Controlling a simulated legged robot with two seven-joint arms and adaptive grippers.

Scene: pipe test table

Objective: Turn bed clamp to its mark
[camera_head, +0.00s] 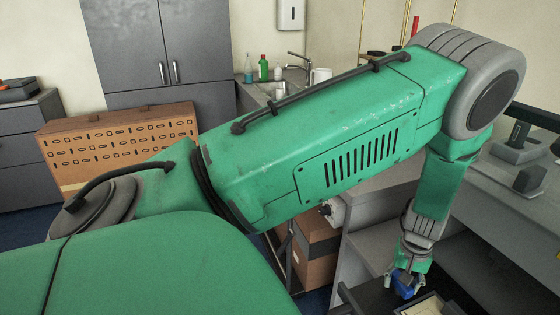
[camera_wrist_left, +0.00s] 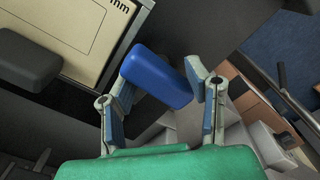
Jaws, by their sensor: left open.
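A blue block (camera_wrist_left: 157,77), which looks like the bed clamp's handle, sits between the fingertips of my left gripper (camera_wrist_left: 163,82) in the left wrist view. The fingers are open, one on each side of it; I cannot tell whether either touches it. In the head view, the left gripper (camera_head: 404,281) points down at the lower right, with the blue block (camera_head: 405,291) showing small between its fingers. A cream plate (camera_wrist_left: 75,18) with "mm" printed on it lies near the block. The clamp's mark cannot be made out. My right gripper is not in view.
In the head view, a grey bench (camera_head: 500,185) with dark fixtures stands to the right of the gripper. A cardboard box (camera_head: 315,250) is under the counter to its left. My left arm covers much of the view.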

